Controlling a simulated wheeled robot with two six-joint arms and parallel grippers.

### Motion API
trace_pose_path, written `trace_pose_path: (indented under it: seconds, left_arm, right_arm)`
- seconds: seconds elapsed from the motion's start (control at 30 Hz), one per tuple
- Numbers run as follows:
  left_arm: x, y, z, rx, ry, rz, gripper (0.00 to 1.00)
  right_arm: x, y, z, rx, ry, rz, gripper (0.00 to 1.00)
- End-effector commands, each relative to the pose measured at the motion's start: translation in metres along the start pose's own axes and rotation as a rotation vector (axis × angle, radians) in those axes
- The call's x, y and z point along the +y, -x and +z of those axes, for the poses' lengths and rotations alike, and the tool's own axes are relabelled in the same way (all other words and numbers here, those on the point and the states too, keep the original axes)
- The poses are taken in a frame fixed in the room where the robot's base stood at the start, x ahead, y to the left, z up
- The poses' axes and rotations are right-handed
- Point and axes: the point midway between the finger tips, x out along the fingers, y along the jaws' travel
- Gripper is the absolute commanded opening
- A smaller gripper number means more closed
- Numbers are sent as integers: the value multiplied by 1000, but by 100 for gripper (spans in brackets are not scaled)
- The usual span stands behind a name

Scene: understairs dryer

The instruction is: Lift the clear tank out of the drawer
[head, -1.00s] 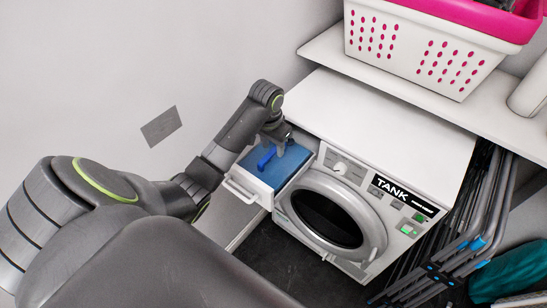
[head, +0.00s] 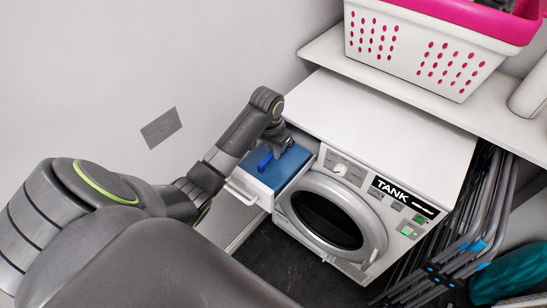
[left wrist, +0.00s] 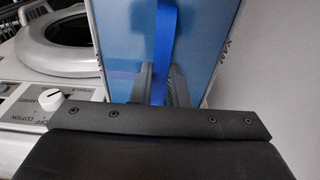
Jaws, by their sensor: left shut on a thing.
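The clear tank (head: 284,167) shows as a blue-filled box inside the open white drawer (head: 246,193) at the washer-like machine's upper left. A bright blue strap handle (head: 265,161) crosses its top; it also shows in the left wrist view (left wrist: 166,35), over the tank's glossy blue top (left wrist: 120,45). My left gripper (head: 277,152) is above the tank, with its fingers shut at the blue handle. The fingers hide part of the handle. The tank sits in the drawer. My right gripper is not in view.
The dryer (head: 398,203) with a round door and a "TANK" display stands right of the drawer. A white shelf with a pink-rimmed basket (head: 430,50) is above. Folded grey racks (head: 470,235) stand at the right. A wall is close on the left.

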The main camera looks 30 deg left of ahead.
Motion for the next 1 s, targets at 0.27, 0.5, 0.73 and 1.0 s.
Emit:
trace_pose_path:
  seconds: [0.27, 0.5, 0.73, 1.0]
  left_arm:
    - [-1, 11, -3, 7, -2, -2, 0]
    - [-1, 54, -9, 11, -2, -4, 0]
    - [0, 107, -14, 4, 0, -1, 0]
    - [0, 143, -19, 5, 0, -1, 0]
  right_arm:
    - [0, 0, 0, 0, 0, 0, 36]
    - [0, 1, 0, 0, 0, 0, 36]
    - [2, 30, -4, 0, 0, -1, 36]
    - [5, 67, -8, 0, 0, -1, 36]
